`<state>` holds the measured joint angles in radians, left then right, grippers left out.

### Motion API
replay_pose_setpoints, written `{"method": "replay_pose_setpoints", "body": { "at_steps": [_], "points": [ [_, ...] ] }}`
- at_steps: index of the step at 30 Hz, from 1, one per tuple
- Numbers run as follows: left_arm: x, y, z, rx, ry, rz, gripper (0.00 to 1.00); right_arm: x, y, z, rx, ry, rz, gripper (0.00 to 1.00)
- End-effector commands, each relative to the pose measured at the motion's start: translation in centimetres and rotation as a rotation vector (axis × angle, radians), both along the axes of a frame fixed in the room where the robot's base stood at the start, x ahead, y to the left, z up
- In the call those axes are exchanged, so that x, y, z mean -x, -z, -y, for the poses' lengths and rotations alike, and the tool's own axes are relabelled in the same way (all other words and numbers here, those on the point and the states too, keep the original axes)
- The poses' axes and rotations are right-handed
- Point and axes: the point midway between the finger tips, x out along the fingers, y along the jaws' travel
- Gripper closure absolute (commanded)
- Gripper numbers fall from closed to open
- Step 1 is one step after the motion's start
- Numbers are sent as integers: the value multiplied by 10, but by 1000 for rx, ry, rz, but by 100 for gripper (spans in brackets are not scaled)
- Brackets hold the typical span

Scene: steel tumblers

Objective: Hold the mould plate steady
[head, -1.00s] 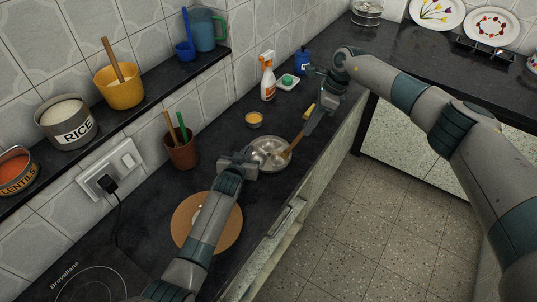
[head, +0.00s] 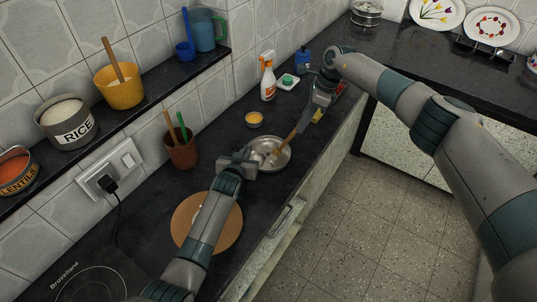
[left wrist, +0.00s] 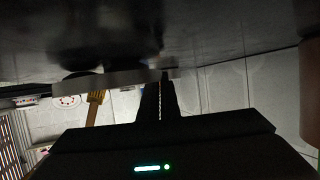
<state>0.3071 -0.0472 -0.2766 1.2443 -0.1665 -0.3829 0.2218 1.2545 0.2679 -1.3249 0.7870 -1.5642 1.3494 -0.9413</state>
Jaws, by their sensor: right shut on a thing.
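The mould plate (head: 281,164), a round shiny steel plate with shallow hollows, lies on the dark counter near its front edge. My left gripper (head: 244,160) is at its left rim. In the left wrist view my left fingers (left wrist: 164,80) are close together on the plate's pale rim (left wrist: 115,81), with only a thin line between them. My right gripper (head: 316,103) is to the right and above, shut on a wooden stick-like tool (head: 293,138). The tool slants down to the plate, its lower end over the hollows. Whether it touches is unclear. The tool also shows in the left wrist view (left wrist: 95,106).
A small orange-filled bowl (head: 254,119) stands behind the plate, a spray bottle (head: 268,78) and soap dish (head: 287,82) farther back. A brown pot (head: 182,151) is at left. A round brown board (head: 228,225) lies under my left forearm. A yellow item (head: 318,116) is near my right gripper.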

Motion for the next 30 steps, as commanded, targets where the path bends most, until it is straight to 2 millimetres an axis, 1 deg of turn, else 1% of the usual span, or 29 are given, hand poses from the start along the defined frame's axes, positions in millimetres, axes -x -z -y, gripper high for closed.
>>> {"method": "replay_pose_setpoints", "body": {
  "at_steps": [1,6,15,19,30],
  "points": [
    [1,3,-1,-2,-1,-5,100,-2,0,-4,-1,-1,1,100],
    [1,3,0,-1,0,-5,100,-5,0,-8,-1,-2,1,100],
    [2,3,1,0,2,-5,100,-5,0,-8,-2,-2,1,100],
    [2,3,2,0,2,-5,100,-7,0,-11,-2,-1,1,100],
    [2,2,2,0,3,-4,100,-22,2,-33,-2,1,1,100]
  ]
}}
